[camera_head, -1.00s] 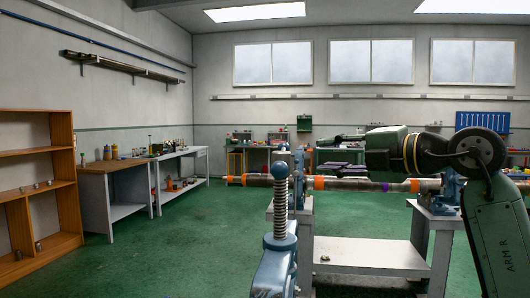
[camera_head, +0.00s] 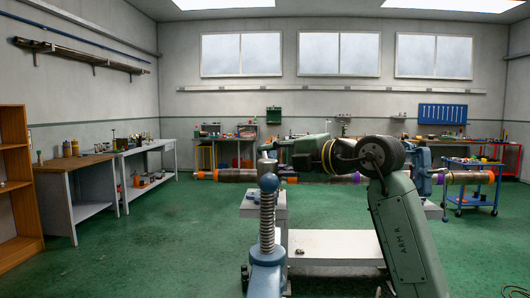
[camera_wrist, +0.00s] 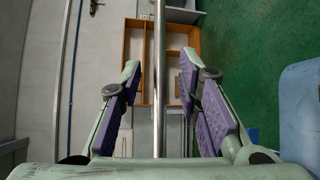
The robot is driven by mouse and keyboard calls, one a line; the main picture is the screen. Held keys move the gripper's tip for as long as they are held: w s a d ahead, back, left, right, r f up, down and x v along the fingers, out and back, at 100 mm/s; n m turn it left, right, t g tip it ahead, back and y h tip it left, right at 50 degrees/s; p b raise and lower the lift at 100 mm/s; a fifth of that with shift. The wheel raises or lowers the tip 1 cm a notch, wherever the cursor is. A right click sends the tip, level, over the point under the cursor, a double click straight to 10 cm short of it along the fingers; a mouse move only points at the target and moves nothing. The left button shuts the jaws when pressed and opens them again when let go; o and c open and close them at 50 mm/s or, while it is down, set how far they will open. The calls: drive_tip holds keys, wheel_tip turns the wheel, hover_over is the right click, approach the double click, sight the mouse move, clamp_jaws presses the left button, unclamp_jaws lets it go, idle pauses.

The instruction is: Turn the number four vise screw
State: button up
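A blue pipe vise (camera_head: 268,280) stands upright in the near foreground of the head view, its ribbed steel screw (camera_head: 267,225) topped by a round blue knob. A second blue vise (camera_head: 424,168) is farther right, partly behind my arm. I can read no number on either. My gripper (camera_wrist: 160,78) is open in the wrist view, with purple pads on both fingers. A bright metal bar (camera_wrist: 160,40) runs lengthwise between the pads, with gaps on both sides. Its attachment is not visible. In the head view the fingertips are too small to make out.
A long pipe with orange and purple bands (camera_head: 237,175) lies behind the near vise. A low white bench (camera_head: 335,244) stands between the vises. Workbenches (camera_head: 85,215) and a wooden shelf (camera_head: 14,200) are left. A blue cart (camera_head: 470,187) is right. Green floor is open at left.

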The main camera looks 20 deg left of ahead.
drive_tip(key=shift+x, duration=1.25)
drive_tip(key=shift+d, duration=0.1)
drive_tip(key=shift+c, duration=0.5)
clamp_jaws()
